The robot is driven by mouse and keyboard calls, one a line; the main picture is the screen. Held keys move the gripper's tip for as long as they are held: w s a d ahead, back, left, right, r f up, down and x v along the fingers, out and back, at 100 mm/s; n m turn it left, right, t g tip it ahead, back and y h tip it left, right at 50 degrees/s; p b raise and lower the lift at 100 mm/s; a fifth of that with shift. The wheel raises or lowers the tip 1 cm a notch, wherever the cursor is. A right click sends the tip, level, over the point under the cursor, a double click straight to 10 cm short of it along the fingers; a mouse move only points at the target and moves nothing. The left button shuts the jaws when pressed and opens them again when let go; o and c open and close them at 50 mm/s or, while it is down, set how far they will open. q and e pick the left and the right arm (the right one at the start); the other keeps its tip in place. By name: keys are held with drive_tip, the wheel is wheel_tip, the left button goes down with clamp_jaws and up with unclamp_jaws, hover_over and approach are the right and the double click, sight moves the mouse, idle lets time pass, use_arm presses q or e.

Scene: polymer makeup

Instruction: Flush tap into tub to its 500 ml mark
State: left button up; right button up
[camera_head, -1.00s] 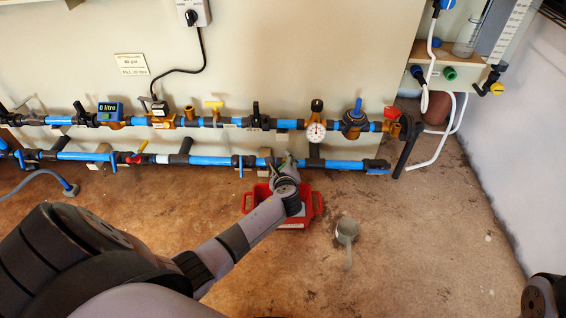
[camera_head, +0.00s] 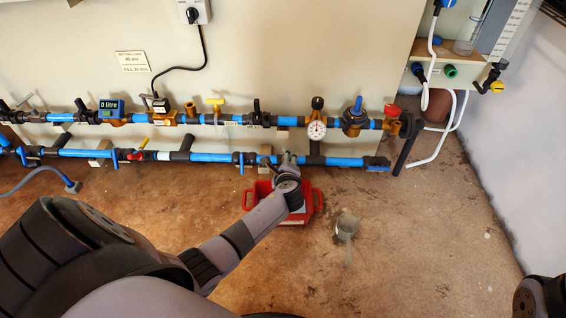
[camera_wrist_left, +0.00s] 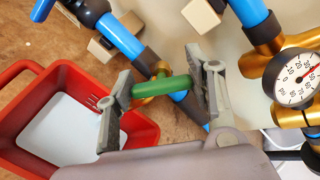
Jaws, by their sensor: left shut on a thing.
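My left gripper (camera_head: 287,163) is at the lower pipe, above the back of the red tub. In the left wrist view, its fingers (camera_wrist_left: 163,85) are shut on the tap's green handle (camera_wrist_left: 160,87), which spans between them beside a brass fitting. I cannot tell whether the pale area is water. No stream shows. My right gripper is out of view.
Blue pipes (camera_head: 215,157) run along the wall with valves, a meter reading 0 litre (camera_head: 110,107) and a dial gauge (camera_head: 316,130). A grey-green jug (camera_head: 347,225) is on the floor right of the tub. The floor further right is clear.

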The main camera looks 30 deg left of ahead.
use_arm(q)
drive_tip(key=o, duration=1.2)
drive_tip(key=v, duration=1.2)
drive_tip(key=shift+c, duration=0.2)
